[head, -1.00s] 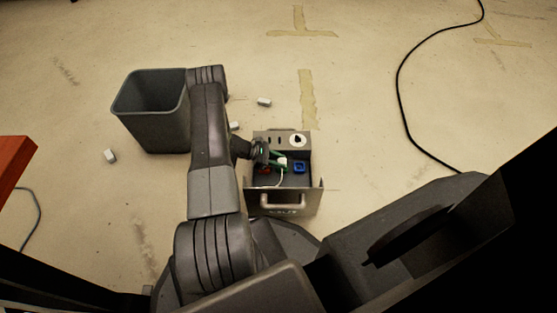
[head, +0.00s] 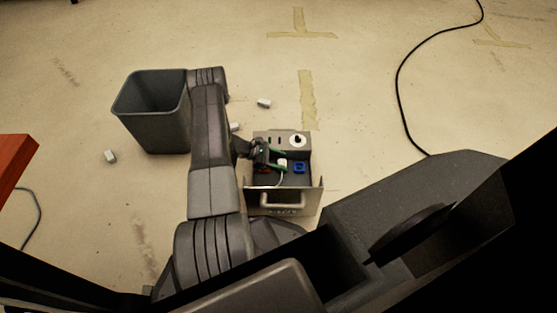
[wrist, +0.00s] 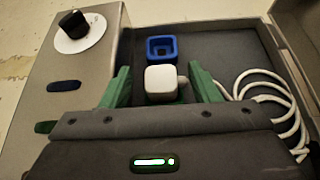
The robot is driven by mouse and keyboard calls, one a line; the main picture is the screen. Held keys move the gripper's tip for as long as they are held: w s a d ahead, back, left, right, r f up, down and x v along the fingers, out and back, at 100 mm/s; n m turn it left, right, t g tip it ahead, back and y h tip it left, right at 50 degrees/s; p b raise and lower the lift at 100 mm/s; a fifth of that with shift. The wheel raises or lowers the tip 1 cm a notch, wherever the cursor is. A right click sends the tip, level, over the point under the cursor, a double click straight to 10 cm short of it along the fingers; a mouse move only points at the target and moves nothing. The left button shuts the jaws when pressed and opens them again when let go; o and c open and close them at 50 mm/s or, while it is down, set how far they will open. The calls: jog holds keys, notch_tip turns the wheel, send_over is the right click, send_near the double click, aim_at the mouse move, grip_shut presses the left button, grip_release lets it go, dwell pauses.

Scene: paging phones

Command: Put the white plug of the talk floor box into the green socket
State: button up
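The talk floor box (head: 312,184) is an open grey metal case on the floor with a handle at its near side. Its white plug (wrist: 160,78) stands between the green fingers of my gripper (wrist: 162,88) in the wrist view. Gaps show between the plug and both fingers, so my gripper is open around it. A strip of green, seemingly the green socket (wrist: 181,99), shows just under the plug; the plug hides most of it, and I cannot tell how deep the plug sits. In the head view the plug (head: 283,162) also shows between the fingers.
A blue socket (wrist: 162,50) lies just beyond the plug. An orange-red socket (head: 264,169) is partly hidden by my gripper. The white cable (wrist: 268,100) coils at right. A black knob (wrist: 73,24) is on the panel. A grey bin (head: 150,112) stands left of my arm.

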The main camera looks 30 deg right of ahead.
jog(key=shift+s+f, duration=0.1)
jog(key=shift+f, duration=0.65)
jog(key=r+p+v, duration=0.1)
jog(key=p+v, duration=0.3)
jog(key=v, duration=1)
jog(key=shift+w+d, duration=0.2)
jog(key=shift+w, duration=0.05)
jog(key=shift+r, duration=0.15)
